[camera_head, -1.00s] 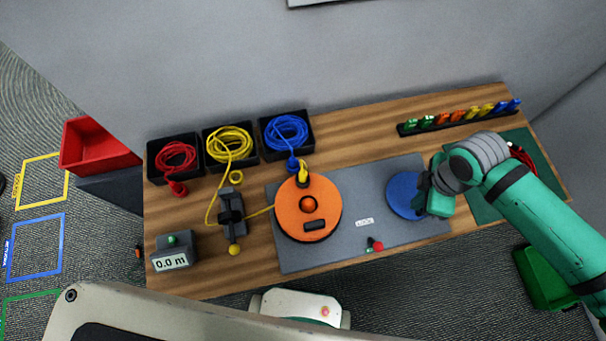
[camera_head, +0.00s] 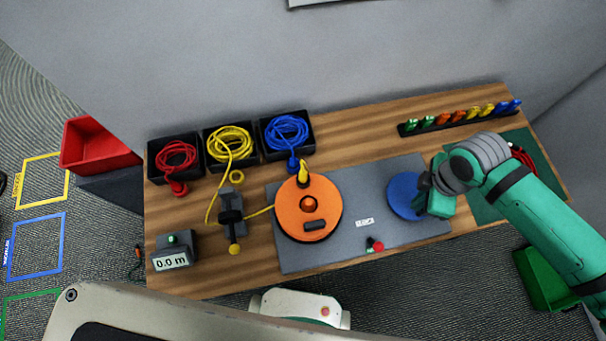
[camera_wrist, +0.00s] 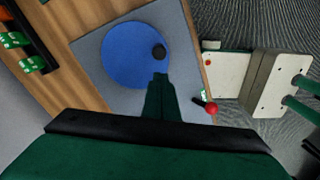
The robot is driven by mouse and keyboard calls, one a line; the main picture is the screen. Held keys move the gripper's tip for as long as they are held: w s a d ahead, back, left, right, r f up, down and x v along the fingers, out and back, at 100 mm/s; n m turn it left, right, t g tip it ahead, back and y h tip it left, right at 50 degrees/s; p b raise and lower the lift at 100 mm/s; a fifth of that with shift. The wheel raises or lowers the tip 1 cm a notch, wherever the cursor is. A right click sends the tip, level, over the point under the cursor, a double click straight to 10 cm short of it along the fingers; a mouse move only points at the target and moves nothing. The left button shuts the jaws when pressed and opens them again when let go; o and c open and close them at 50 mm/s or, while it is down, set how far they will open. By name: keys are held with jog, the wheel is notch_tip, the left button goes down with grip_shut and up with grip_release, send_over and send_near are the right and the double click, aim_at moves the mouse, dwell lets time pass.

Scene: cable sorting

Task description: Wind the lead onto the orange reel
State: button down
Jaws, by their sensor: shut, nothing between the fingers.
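The orange reel (camera_head: 309,221) lies on the grey plate (camera_head: 345,255), with a yellow plug (camera_head: 303,172) at its upper edge. The yellow lead (camera_head: 229,141) is coiled in the middle black bin. One strand runs down to the dark guide (camera_head: 231,217), and a short length (camera_head: 260,211) goes on to the reel. A blue disc (camera_head: 403,194) sits on the plate's right; in the wrist view the disc (camera_wrist: 125,55) carries a black knob (camera_wrist: 158,51). My gripper (camera_wrist: 160,80) is shut and empty over the disc, its tips beside the knob; contact is unclear.
The meter (camera_head: 173,252) reads 0.0 m. A red-knobbed switch (camera_head: 375,245) sits at the plate's front edge. Red (camera_head: 176,157) and blue (camera_head: 286,132) leads fill the outer bins. A rack of coloured clips (camera_head: 460,114) stands at the back right.

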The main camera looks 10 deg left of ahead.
jog(key=shift+f, duration=0.15)
jog(key=shift+f, duration=2.75)
jog(key=shift+d, duration=0.1)
